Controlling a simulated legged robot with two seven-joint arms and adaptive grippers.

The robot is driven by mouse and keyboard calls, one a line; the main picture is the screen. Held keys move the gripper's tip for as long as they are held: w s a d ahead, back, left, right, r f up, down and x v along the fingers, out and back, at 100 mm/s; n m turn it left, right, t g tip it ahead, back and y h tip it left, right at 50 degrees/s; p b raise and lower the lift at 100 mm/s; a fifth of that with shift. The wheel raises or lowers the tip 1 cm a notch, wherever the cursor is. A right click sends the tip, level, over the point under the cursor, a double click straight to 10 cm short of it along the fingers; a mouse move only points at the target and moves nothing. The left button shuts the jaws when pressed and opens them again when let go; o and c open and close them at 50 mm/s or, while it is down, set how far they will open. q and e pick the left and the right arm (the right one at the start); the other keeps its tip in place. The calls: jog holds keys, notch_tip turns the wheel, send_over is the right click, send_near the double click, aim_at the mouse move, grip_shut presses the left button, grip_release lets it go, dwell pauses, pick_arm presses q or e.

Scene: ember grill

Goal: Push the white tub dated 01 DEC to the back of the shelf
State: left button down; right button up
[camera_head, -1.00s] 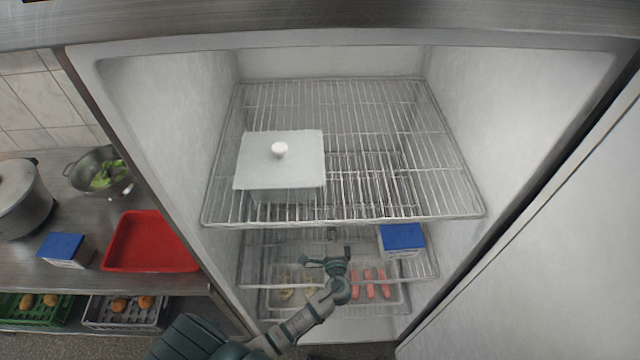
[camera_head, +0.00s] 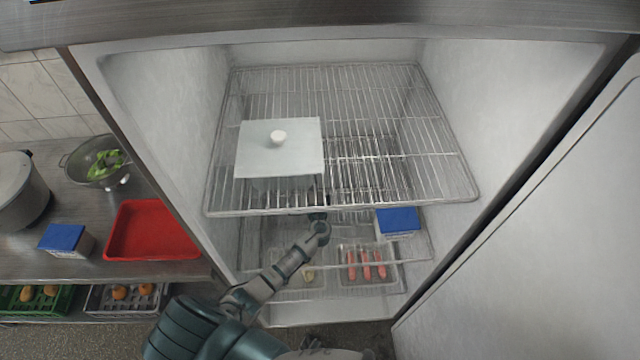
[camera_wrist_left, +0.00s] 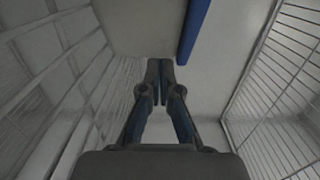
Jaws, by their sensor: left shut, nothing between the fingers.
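A white tub with a blue lid (camera_head: 397,222) stands on the shelf below the top one, at its right side. Its date cannot be read. My left arm reaches in under the top shelf, to the left of this tub, and its gripper is mostly hidden by the shelf and the pan above. In the left wrist view the left gripper (camera_wrist_left: 160,68) is shut and empty, its fingers together. A blue strip (camera_wrist_left: 194,38), like a lid edge, lies just beyond and beside the fingertips; I cannot tell whether they touch it. My right gripper is not in view.
A pale lidded pan (camera_head: 255,155) sits on the wire top shelf (camera_head: 440,160). Below are trays, one with pink items (camera_head: 365,266). Another blue-lidded tub (camera_head: 66,240), a red tray (camera_head: 150,232) and a colander (camera_head: 95,165) are on the counter at left.

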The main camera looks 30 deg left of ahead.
pick_arm(q)
jog(key=shift+a+f, duration=0.1)
jog(key=shift+a, duration=0.25)
jog(key=shift+w, duration=0.1)
jog(key=a+b, duration=0.1)
jog(key=a, duration=0.1)
jog(key=a+b, duration=0.1)
jog(key=a, duration=0.1)
jog(key=w+a+b, duration=0.1)
jog(key=a, duration=0.1)
jog(key=shift+w+a, duration=0.1)
jog(key=shift+a, duration=0.15)
jog(key=shift+w+a, duration=0.2)
jog(key=shift+a, duration=1.1)
jog(key=shift+s+d, duration=0.1)
jog(key=shift+d, duration=0.25)
jog(key=v, duration=1.1)
jog(key=shift+s+a, duration=0.2)
jog(key=shift+s+d, duration=0.15)
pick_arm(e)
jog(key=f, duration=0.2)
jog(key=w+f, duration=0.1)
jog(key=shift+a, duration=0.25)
